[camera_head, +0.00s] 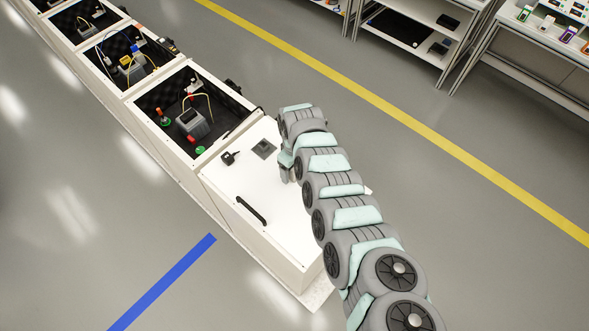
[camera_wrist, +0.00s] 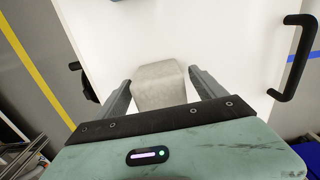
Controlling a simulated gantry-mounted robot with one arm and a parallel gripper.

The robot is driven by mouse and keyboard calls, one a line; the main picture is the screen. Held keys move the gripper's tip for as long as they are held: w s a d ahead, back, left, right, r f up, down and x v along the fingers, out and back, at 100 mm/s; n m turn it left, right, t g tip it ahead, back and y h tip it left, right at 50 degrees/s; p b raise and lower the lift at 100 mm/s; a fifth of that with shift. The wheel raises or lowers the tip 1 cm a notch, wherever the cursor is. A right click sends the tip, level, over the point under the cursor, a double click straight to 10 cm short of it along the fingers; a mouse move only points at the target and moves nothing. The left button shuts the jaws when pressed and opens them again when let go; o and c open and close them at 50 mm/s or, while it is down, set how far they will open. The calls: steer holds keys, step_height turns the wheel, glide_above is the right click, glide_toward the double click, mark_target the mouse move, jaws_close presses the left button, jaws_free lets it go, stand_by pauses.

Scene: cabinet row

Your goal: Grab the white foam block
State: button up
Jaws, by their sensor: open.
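The white foam block (camera_wrist: 159,84) shows in the wrist view as a pale, slightly rough block against a white surface. My gripper (camera_wrist: 160,76) is open, with one grey finger on each side of the block. The fingers look close to its sides, and I cannot tell whether either touches it. The block's near end is hidden by the gripper's dark front edge. In the head view my gripper (camera_head: 285,167) is low over the white cabinet top, partly hidden by my arm, and I cannot make out the block there.
The white cabinet top (camera_head: 225,185) carries a black handle (camera_head: 252,211), a small black fitting (camera_head: 230,157) and a dark square plate (camera_head: 264,149). An open compartment with devices (camera_head: 191,122) adjoins it at upper left. Shelving (camera_head: 410,40) stands across the floor at upper right.

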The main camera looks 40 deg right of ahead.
steer(key=shift+c, duration=0.2)
steer(key=c, duration=1.4)
